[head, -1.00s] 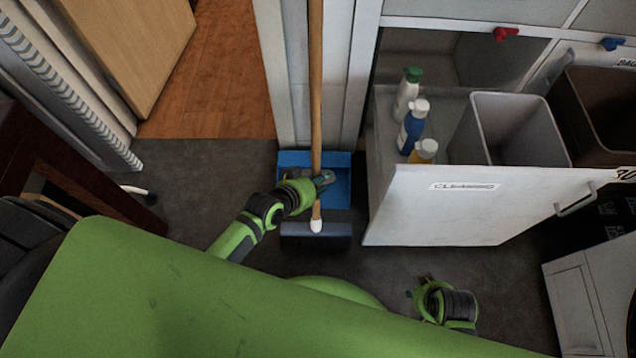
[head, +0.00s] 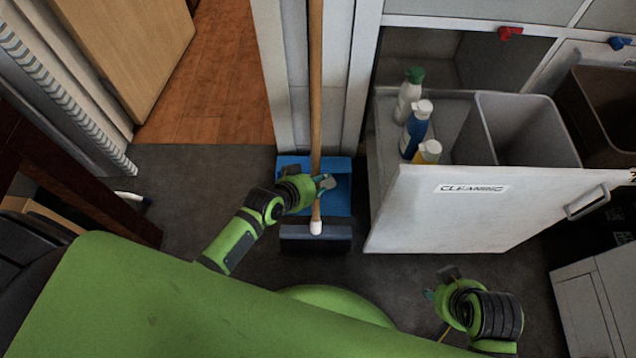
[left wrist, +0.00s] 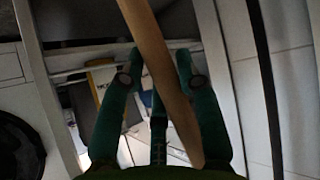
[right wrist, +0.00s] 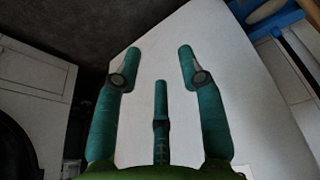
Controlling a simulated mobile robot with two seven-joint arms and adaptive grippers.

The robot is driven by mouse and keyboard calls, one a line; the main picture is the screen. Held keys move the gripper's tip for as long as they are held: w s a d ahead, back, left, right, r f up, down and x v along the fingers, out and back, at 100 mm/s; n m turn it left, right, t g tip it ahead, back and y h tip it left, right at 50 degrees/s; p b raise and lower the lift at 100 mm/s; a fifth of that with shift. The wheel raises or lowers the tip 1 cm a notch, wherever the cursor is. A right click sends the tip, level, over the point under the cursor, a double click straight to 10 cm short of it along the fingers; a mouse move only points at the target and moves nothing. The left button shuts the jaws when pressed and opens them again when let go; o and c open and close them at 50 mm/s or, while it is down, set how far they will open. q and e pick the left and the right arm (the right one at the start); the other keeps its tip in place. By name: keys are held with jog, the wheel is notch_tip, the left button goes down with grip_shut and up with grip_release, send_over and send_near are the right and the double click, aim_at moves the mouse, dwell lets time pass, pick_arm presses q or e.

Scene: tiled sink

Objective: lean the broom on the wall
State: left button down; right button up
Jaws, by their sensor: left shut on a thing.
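The broom has a long wooden handle (head: 316,90) and a dark head (head: 316,236) at its lower end, near the floor. The handle runs up in front of the white wall strip (head: 339,60); I cannot tell whether it touches the wall. My left gripper (head: 324,184) is shut on the handle a little above the broom head. In the left wrist view the handle (left wrist: 152,45) passes between the fingers (left wrist: 160,65). My right gripper (head: 437,284) is empty, low in front of the cabinet drawer; its fingers (right wrist: 158,68) are spread in the right wrist view.
A blue dustpan (head: 340,199) lies behind the broom. At right, a pulled-out white drawer (head: 440,222) labelled CLEANING holds bottles (head: 414,128) and a grey bin (head: 520,135). A doorway with wooden floor (head: 215,85) is at the upper left.

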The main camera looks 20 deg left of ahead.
pick_arm(q)
jog(key=shift+w+f, duration=0.1)
jog(key=shift+w, duration=0.15)
jog(key=shift+w+f+b, duration=0.1)
jog(key=shift+w+b, duration=0.05)
jog(key=shift+b, duration=0.2)
jog(key=shift+w+a+f+b, duration=0.15)
jog(key=shift+w+f+b, duration=0.1)
jog(key=shift+b, duration=0.1)
jog(key=shift+w+a+f+g+b, duration=0.2)
jog(key=shift+w+f+b, duration=0.4)
jog(key=shift+w, duration=0.15)
jog(key=shift+w+a+f+g+b, duration=0.2)
jog(key=shift+w+f+b, duration=0.25)
jog(key=shift+w+b, duration=0.25)
pick_arm(e)
jog(key=shift+w+a+r+n+t+y, duration=0.2)
jog(key=shift+w+a+r+t+y, duration=0.25)
jog(key=shift+w+a+r+t, duration=1.05)
jog(key=shift+w+a+r+n+t+y, duration=0.2)
jog(key=shift+w+a+r+t+y, duration=0.3)
jog(key=shift+w+r+t, duration=1.8)
jog(key=shift+w+a+r+n+t+y, duration=0.35)
jog(key=shift+w+a+r+t, duration=0.7)
jog(key=shift+w+r, duration=1.65)
jog(key=shift+s+d+r, duration=0.1)
jog(key=shift+s+r, duration=0.1)
jog(key=shift+s, duration=0.05)
pick_arm(q)
jog(key=shift+f, duration=0.25)
